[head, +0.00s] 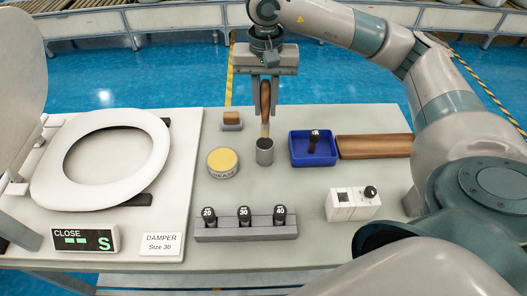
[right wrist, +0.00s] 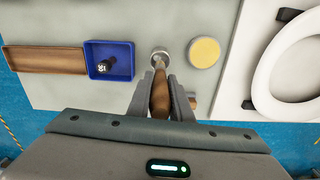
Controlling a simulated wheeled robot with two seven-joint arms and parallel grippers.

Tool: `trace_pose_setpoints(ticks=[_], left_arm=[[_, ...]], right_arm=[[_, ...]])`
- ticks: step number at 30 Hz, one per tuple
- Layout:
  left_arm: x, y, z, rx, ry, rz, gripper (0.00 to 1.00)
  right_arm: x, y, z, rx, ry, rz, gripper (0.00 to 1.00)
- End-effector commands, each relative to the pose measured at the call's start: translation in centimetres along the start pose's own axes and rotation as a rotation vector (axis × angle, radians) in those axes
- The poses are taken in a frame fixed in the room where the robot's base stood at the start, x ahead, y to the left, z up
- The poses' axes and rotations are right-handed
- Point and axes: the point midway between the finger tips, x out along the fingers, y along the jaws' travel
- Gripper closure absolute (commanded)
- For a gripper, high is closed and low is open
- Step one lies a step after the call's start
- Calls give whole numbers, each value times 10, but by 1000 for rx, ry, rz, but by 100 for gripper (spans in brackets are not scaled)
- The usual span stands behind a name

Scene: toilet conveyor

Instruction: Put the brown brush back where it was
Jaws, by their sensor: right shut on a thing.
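The brown brush (head: 265,97) hangs upright in my right gripper (head: 265,101), whose two fingers are shut on its wooden handle. My left gripper is not in view.
Nearer are a damper rack (head: 246,228) and a switch box (head: 353,205). A toilet seat (head: 101,160) is left.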

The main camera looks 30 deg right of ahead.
Motion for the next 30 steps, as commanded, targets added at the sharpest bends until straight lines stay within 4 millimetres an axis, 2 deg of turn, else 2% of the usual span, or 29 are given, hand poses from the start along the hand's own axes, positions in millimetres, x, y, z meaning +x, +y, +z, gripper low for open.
trace_pose_setpoints(ticks=[5, 15, 18, 30], left_arm=[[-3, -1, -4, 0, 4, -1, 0], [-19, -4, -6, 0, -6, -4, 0], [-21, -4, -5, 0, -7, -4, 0], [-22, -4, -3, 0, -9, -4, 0]], right_arm=[[6, 0, 0, 0, -2, 2, 100], [52, 1, 1, 0, -3, 3, 100], [60, 0, 0, 1, -1, 1, 100], [66, 0, 0, 1, -2, 1, 100]])
